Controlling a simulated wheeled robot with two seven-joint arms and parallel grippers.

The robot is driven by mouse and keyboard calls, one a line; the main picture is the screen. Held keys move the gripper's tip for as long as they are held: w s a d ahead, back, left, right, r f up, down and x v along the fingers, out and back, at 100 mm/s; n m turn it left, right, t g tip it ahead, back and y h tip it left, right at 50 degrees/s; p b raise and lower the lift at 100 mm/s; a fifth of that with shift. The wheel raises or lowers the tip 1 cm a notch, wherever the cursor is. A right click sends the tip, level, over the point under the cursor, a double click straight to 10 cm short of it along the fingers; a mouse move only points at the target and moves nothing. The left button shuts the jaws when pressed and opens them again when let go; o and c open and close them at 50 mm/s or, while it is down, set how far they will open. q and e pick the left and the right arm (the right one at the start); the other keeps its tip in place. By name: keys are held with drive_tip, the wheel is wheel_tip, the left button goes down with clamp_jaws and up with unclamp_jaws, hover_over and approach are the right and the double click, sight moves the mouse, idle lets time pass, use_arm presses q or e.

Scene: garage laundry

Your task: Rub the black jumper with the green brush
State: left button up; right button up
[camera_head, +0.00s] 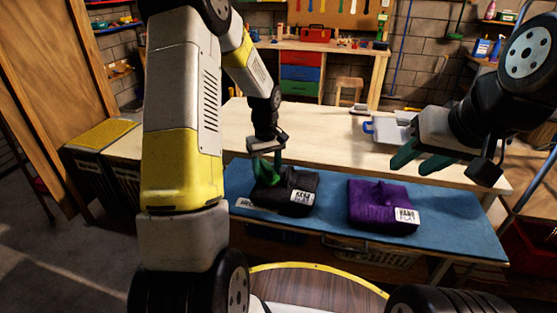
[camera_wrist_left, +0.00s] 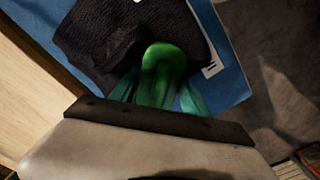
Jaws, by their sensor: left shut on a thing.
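The black jumper (camera_head: 300,182) lies folded on the blue mat, with a white label at its front; it also shows at the top of the left wrist view (camera_wrist_left: 105,30). My left gripper (camera_head: 267,160) is above the jumper's left part, pointing down. It is shut on the green brush (camera_wrist_left: 163,62), which sits between its green fingers in the left wrist view. The brush's lower end is over or against the jumper; I cannot tell whether it touches. My right gripper (camera_head: 422,161) is raised at the right, empty, its green fingers apart.
A folded purple jumper (camera_head: 378,198) with a label lies right of the black one. Both lie on the blue mat (camera_head: 455,220) along the table's front. A grey-white item with a blue handle (camera_head: 388,131) stands behind. The wooden tabletop (camera_head: 320,135) behind the black jumper is mostly clear.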

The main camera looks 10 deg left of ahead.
use_arm(q)
drive_tip(key=shift+r, duration=4.3)
drive_tip(key=shift+w, duration=0.1)
